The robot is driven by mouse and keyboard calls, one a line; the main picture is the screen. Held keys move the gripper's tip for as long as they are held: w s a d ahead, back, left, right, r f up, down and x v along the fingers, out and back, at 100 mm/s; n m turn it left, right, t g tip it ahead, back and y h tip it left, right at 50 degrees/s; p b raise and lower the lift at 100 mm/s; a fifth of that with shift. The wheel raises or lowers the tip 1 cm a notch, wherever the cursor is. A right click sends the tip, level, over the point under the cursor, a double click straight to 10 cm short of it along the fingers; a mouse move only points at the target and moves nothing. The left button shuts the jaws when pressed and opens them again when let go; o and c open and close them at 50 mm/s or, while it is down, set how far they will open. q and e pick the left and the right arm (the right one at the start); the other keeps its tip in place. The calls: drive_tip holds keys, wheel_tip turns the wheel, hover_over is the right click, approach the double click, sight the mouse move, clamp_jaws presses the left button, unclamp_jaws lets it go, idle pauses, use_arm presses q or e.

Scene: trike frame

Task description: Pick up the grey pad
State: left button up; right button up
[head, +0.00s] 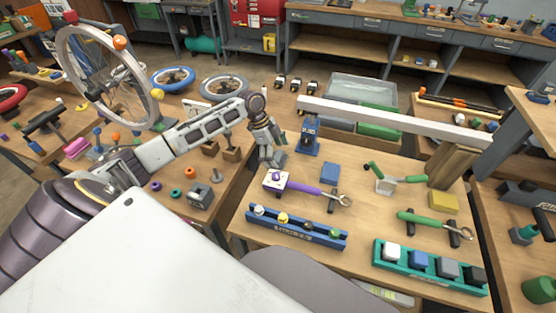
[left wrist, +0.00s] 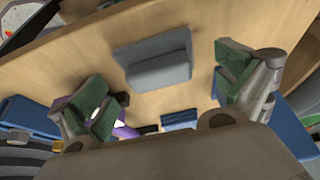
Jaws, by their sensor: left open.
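My left gripper (left wrist: 168,88) is open and empty, with no contact on the pad visible. In the head view my left gripper (head: 270,155) points down over the table's far left part, and it appears to hide this pad. A blue pad (head: 330,172) and a yellow pad (head: 443,202) lie on the same table. A grey block (head: 447,267) sits in the teal rack at the front right. My right gripper is not in view.
The purple-handled tool (head: 300,188) and a blue stand (head: 308,138) are close to the left gripper. A blue rack (head: 290,234) lies in front. A long white beam (head: 395,122) crosses the back. The table's middle has some free room.

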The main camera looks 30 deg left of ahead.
use_arm(q)
drive_tip(key=shift+d+f, duration=0.25)
drive_tip(key=shift+f, duration=0.25)
drive_tip(key=c, duration=1.1)
